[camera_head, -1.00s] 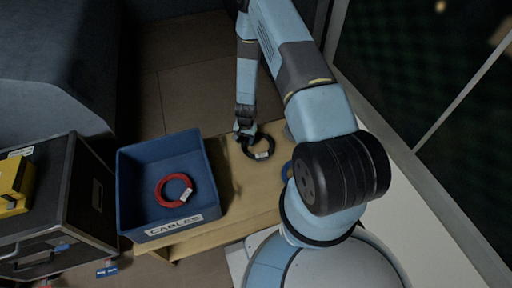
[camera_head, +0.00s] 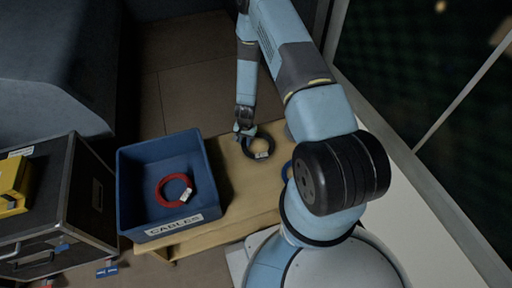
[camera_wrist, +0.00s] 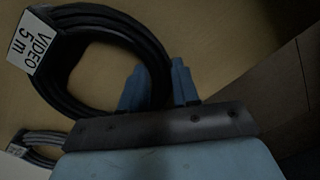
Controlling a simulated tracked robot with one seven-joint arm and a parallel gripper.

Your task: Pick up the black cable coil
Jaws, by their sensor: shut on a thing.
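The black cable coil (camera_head: 268,153) is at the far edge of the wooden bench, with a white tag. In the wrist view the coil (camera_wrist: 88,100) fills the upper left, and its tag reads "VIDEO 5 m". My gripper (camera_head: 243,134) is at the coil's left side in the head view. In the wrist view my gripper's blue fingers (camera_wrist: 160,85) are shut on the coil's rim, one on each side of it. I cannot tell whether the coil is clear of the bench.
A blue bin (camera_head: 128,205) labelled "CABLES" stands left of the coil, with a red cable coil (camera_head: 162,190) inside. A grey coil (camera_wrist: 40,142) shows in the wrist view. A black case (camera_head: 85,205) stands far left.

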